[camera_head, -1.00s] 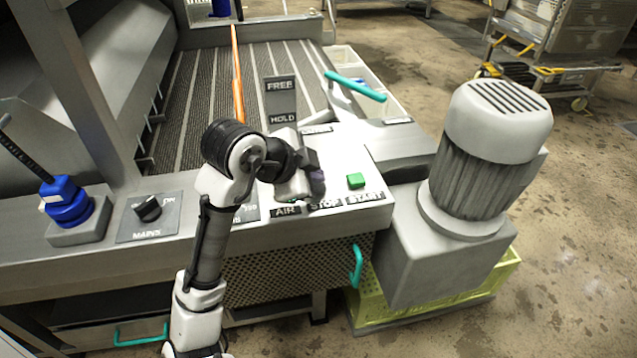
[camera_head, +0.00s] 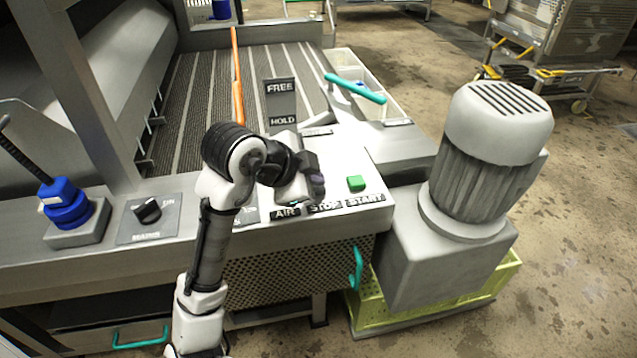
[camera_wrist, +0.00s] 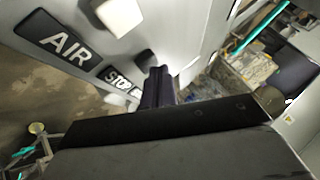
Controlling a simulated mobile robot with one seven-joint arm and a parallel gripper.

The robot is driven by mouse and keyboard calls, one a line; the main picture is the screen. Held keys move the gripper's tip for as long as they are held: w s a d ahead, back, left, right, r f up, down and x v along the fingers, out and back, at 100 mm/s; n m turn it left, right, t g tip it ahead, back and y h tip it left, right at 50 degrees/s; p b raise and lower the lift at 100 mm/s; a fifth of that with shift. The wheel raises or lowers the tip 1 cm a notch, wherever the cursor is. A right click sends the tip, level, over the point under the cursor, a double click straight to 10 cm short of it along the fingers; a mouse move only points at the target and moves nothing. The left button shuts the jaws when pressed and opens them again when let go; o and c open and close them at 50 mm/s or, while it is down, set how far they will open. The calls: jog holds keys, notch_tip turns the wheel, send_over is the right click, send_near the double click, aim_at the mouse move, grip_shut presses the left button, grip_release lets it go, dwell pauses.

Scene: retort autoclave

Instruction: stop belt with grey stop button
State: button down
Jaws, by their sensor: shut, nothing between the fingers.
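The STOP label (camera_head: 325,206) sits on the front panel between the AIR label (camera_head: 285,212) and the START label (camera_head: 365,200). The grey stop button is hidden behind my gripper in the head view. In the wrist view a small grey button (camera_wrist: 145,58) shows partly beside the STOP label (camera_wrist: 118,78), close to the fingertips; I cannot tell whether they touch it. My gripper (camera_head: 318,186) is shut and empty, pointing down over the panel at the STOP label. Its dark fingers (camera_wrist: 158,80) also show in the wrist view. The ribbed belt (camera_head: 190,105) lies behind the panel.
A green button (camera_head: 356,183) stands just right of my gripper. A pale knob (camera_wrist: 120,16) shows by the AIR label. A FREE/HOLD plate (camera_head: 281,103) stands behind. The MAINS switch (camera_head: 147,210) is left, a large motor (camera_head: 487,150) right.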

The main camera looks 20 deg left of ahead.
jog(key=shift+r+p, duration=0.45)
jog(key=shift+r, duration=0.3)
notch_tip(320, 180, up, 5)
jog(key=p, duration=0.4)
dwell(0.6)
